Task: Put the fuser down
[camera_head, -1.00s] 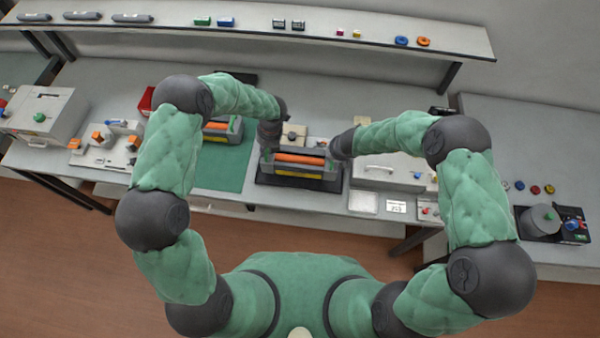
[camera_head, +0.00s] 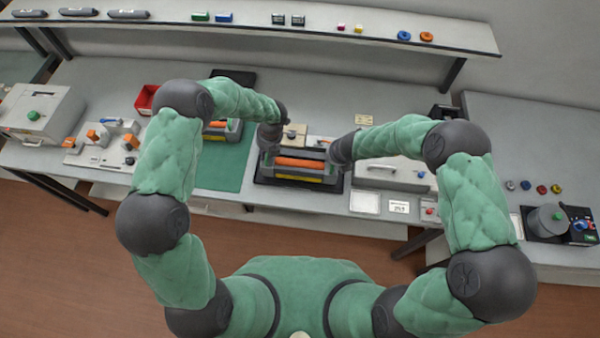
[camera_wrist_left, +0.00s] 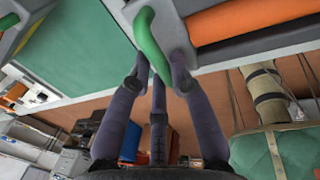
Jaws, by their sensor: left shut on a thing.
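The fuser (camera_head: 299,170), a grey unit with an orange roller and a yellow label, is over a black mat (camera_head: 257,181) on the bench. Whether it touches the mat is hard to tell. My left gripper (camera_wrist_left: 160,72) is shut on the fuser's green handle (camera_wrist_left: 150,42) in the left wrist view. In the head view my left wrist is at the fuser's left end. My right gripper (camera_head: 338,158) is at its right end, with its fingers hidden.
A similar orange-roller unit (camera_head: 219,131) stands on a green mat (camera_head: 222,175) to the left. A white tray (camera_head: 365,202) and a light box with a handle (camera_head: 395,172) lie close on the right. A red bin (camera_head: 146,99) is behind my left arm.

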